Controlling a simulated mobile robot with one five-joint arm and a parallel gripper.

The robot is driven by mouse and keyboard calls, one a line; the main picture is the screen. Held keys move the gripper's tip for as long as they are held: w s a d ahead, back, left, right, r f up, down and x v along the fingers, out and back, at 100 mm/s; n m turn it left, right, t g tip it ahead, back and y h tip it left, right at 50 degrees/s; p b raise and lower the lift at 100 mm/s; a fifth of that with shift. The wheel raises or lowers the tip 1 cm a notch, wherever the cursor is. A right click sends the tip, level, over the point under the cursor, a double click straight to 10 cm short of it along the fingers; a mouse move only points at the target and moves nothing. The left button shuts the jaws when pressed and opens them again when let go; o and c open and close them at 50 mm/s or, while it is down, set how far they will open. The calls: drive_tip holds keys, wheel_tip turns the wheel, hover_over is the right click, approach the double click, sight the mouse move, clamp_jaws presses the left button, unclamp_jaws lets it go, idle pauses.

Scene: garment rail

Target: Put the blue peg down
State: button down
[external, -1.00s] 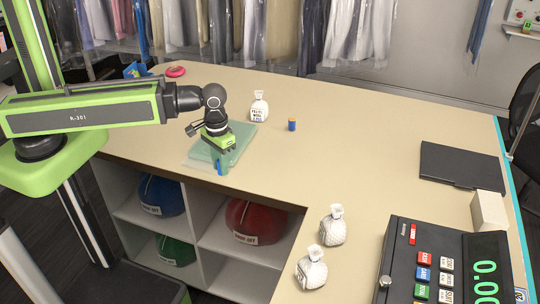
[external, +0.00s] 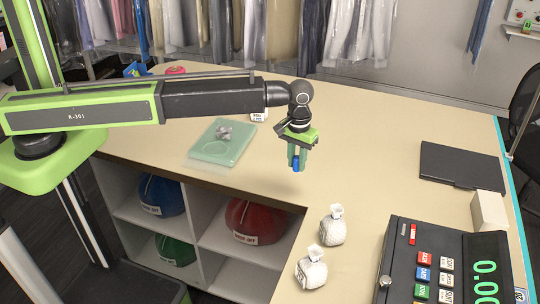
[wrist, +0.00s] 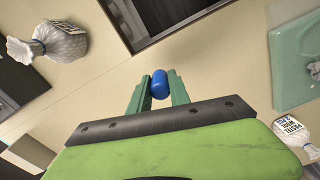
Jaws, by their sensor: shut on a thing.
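The blue peg (external: 296,164) is held upright-looking between the green fingers of my gripper (external: 297,160), above the beige counter (external: 370,150) near its inner front edge. In the wrist view the peg (wrist: 159,84) sits between the two fingertips (wrist: 158,90). My gripper is shut on it. Whether the peg's lower end touches the counter is hard to tell, but it appears to be above it.
A green glass tray (external: 212,151) with a small grey item (external: 223,132) lies to the left. Two white pouches (external: 332,227) (external: 312,268) stand in front right, beside the cash register (external: 400,250). A labelled pouch (external: 259,116) is partly hidden behind my arm.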

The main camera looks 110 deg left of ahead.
drive_tip(key=w, duration=0.2)
drive_tip(key=b, duration=0.7)
hover_over(309, 174)
wheel_tip(309, 174, down, 7)
drive_tip(key=shift+f, duration=0.1)
wheel_tip(309, 174, down, 4)
drive_tip(key=b, duration=0.4)
drive_tip(key=shift+f, duration=0.1)
drive_tip(key=shift+d+r, duration=0.1)
drive_tip(key=shift+r, duration=0.15)
drive_tip(key=shift+f, duration=0.25)
drive_tip(key=c, duration=1.2)
unclamp_jaws()
drive_tip(key=shift+r, duration=0.1)
